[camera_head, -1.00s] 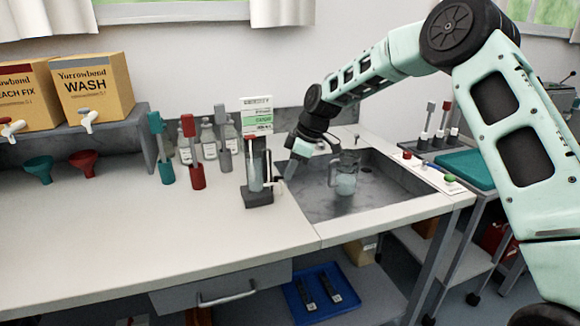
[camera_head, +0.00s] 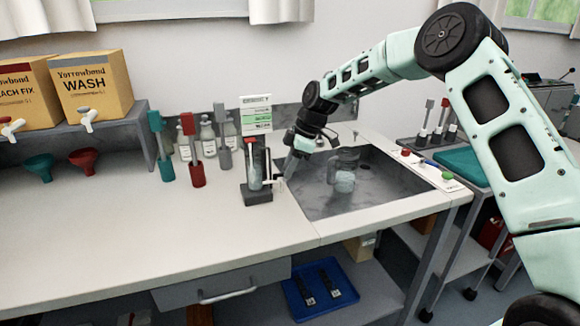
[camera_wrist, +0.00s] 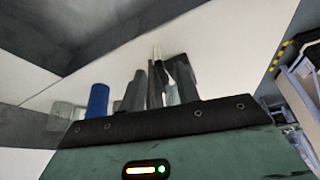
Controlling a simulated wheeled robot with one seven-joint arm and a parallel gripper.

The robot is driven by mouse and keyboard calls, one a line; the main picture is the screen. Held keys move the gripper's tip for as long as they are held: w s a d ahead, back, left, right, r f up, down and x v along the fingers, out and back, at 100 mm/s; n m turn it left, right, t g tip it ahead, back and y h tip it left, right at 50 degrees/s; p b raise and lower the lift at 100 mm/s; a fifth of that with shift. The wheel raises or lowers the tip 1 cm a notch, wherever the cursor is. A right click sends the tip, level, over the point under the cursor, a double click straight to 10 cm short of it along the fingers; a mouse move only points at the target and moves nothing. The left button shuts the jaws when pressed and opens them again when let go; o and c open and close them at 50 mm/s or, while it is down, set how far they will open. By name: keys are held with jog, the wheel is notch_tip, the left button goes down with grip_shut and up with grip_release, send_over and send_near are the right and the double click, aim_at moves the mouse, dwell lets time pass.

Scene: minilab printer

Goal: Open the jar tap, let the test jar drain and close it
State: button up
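The test jar (camera_head: 255,172) is a clear upright cylinder on a dark base, left of the sink. Its small pale tap (camera_head: 276,182) sticks out low on its right side, towards the sink. My gripper (camera_head: 289,170) points down just right of the jar, close to the tap. Whether it touches the tap is unclear. In the wrist view, my grey fingers (camera_wrist: 160,88) stand close together near a thin pale piece; their gap is hard to read. A clear jug (camera_head: 344,181) with pale contents stands in the sink. The jar's liquid level is unclear.
The sink (camera_head: 400,198) is sunk into the white bench (camera_head: 120,225). A sign (camera_head: 256,115) and several bottles stand behind the jar. Red and teal upright tools (camera_head: 192,160) stand to its left. The bench front is clear.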

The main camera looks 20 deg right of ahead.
jog(key=b+v, duration=0.1)
jog(key=v, duration=1.6)
jog(key=shift+r, duration=0.2)
jog(key=s+a+f+m+g+h, duration=0.1)
jog(key=s+a+f+m+h, duration=0.15)
jog(key=s+a, duration=1.55)
jog(key=s+f+m, duration=0.2)
jog(key=s+f, duration=0.2)
jog(key=s, duration=0.8)
jog(key=s+d+f+m+h, duration=0.1)
jog(key=s+f+m, duration=0.2)
jog(key=s, duration=1)
jog(key=shift+s+d+f+p, duration=0.25)
jog(key=shift+d+f+p, duration=0.05)
jog(key=shift+f, duration=0.45)
